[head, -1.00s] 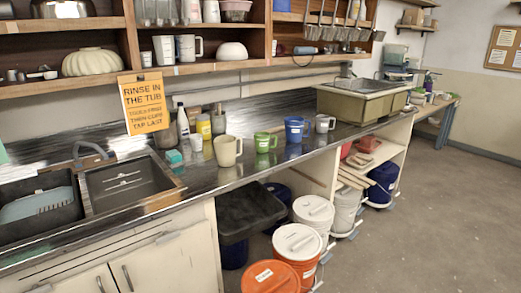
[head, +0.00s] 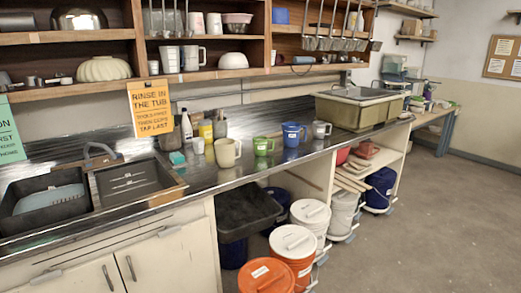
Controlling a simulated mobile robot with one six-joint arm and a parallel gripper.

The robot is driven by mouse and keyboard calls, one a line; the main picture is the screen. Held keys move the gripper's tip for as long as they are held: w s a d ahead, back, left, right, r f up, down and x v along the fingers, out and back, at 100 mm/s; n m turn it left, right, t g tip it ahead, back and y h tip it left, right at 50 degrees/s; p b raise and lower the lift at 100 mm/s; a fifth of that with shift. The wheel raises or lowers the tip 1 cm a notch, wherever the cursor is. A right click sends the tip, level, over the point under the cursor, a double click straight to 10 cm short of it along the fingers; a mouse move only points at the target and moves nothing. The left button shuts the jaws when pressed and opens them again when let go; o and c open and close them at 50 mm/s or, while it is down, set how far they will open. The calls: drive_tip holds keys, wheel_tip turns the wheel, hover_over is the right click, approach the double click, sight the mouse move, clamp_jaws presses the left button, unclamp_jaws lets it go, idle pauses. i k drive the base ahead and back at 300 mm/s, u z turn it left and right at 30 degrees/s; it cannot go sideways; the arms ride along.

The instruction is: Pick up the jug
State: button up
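Several jug-like vessels with handles stand upright on the dark counter in the head view, and I cannot tell which is the task's jug. A cream one (head: 228,153) is the largest and stands nearest the sink. To its right are a smaller green one (head: 263,146), a blue one (head: 291,134) and a pale grey one (head: 321,129). My gripper is not in view.
A double sink (head: 130,180) is at the left, with bottles (head: 187,126) behind the counter's cream jug. An olive tub (head: 358,108) stands farther right. Lidded buckets (head: 295,245) and a black bin (head: 246,212) crowd below the counter. The floor (head: 440,220) at right is clear.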

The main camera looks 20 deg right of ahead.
sight(259, 142)
drive_tip(key=u, duration=0.45)
drive_tip(key=i, duration=1)
